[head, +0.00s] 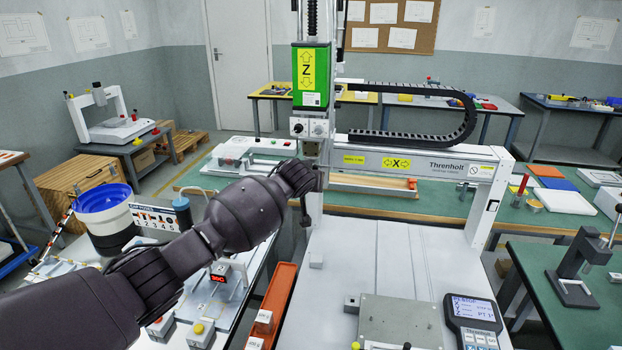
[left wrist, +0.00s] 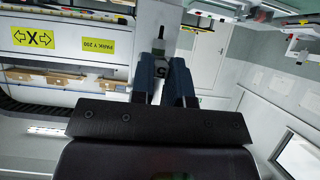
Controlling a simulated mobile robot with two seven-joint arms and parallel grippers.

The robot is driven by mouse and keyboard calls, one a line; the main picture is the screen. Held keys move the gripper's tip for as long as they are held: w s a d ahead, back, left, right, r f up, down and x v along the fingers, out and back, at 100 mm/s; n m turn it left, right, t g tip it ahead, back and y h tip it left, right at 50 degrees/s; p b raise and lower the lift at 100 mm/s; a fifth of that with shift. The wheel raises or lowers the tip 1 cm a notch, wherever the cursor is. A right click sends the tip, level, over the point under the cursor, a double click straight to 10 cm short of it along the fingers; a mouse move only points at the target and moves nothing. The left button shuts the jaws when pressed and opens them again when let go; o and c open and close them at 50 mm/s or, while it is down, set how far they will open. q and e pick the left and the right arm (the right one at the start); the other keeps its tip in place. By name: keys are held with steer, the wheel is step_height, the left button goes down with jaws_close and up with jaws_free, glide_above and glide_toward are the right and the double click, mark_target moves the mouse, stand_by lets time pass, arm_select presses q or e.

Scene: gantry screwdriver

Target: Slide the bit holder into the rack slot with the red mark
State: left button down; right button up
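My left arm comes in from the left in the head view. My left gripper (head: 308,180) is in front of the gantry's upright, below the green Z unit (head: 310,75). In the left wrist view, the two dark blue fingers of my left gripper (left wrist: 164,62) stand on either side of a small grey block with a dark tip, which looks like the bit holder (left wrist: 160,69). A dark mark like a 5 shows on it. The fingers appear shut on it. I cannot make out the rack slot with the red mark. My right gripper is not in view.
A handheld controller (head: 474,322) stands at the front right. An orange tray (head: 277,300) lies left of the bed. A numbered board (head: 153,219) and a blue-rimmed bin (head: 104,199) are further left.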

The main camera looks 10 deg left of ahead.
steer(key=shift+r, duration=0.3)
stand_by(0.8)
arm_select(q)
steer(key=shift+s+p, duration=0.1)
steer(key=shift+p, duration=0.2)
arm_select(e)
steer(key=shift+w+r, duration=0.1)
arm_select(q)
steer(key=s+p, duration=0.5)
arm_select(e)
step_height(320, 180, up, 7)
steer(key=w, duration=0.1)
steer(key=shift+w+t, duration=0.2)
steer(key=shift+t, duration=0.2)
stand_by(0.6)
arm_select(q)
steer(key=shift+s, duration=0.15)
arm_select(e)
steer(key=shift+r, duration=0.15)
arm_select(q)
steer(key=shift+s+f, duration=0.1)
